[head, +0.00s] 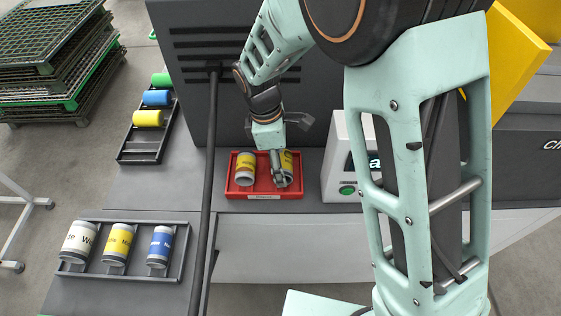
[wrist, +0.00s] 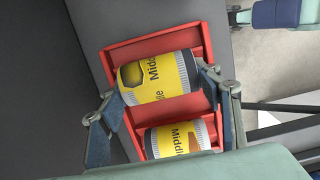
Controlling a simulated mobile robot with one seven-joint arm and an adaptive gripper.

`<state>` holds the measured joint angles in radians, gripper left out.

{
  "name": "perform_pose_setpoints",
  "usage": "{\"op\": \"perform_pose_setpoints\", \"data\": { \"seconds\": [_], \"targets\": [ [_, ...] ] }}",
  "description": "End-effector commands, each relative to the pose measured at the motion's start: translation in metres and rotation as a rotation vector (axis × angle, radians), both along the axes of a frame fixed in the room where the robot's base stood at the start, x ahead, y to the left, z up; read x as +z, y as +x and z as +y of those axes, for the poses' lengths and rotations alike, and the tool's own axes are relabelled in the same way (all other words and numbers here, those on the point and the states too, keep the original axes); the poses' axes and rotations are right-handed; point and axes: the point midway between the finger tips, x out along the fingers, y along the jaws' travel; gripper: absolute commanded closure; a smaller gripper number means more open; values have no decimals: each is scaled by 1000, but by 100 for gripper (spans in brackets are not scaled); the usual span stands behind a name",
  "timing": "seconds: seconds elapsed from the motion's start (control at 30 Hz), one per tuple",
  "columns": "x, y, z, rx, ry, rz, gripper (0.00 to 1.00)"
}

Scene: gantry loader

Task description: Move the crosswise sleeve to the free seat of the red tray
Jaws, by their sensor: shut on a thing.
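The red tray (head: 236,191) stands on the bench in the middle of the head view; it also shows in the wrist view (wrist: 150,49). My gripper (head: 281,178) is over the tray's right part, shut on a yellow sleeve (head: 288,160) labelled "Middle". In the wrist view this sleeve (wrist: 159,80) lies between my fingertips (wrist: 160,89), one at each end. It is within the tray's outline; I cannot tell whether it touches the tray floor. A second yellow sleeve (head: 245,169) sits in the tray's left part, beside the held one, also in the wrist view (wrist: 181,139).
A grey rack (head: 126,275) at front left holds white, yellow and blue sleeves. A rack (head: 140,157) behind it holds green, blue and yellow sleeves. A dark upright bar (head: 208,180) stands left of the tray. A white box with a green button (head: 338,180) stands close on its right.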

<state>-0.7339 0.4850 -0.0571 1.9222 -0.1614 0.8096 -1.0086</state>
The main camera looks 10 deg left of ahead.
Motion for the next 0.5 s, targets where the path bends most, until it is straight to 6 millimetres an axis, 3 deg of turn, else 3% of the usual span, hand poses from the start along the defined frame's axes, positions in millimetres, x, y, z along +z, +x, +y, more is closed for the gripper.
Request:
{"op": "perform_pose_setpoints", "data": {
  "seconds": [0.1, 0.13, 0.2, 0.3, 0.5],
  "targets": [
    [1, 0, 0, 0, 0, -1, 78],
    [1, 0, 0, 0, 0, -1, 38],
    [1, 0, 0, 0, 0, -1, 30],
    [1, 0, 0, 0, 0, 0, 21],
    [1, 0, 0, 0, 0, 0, 21]
  ]
}}
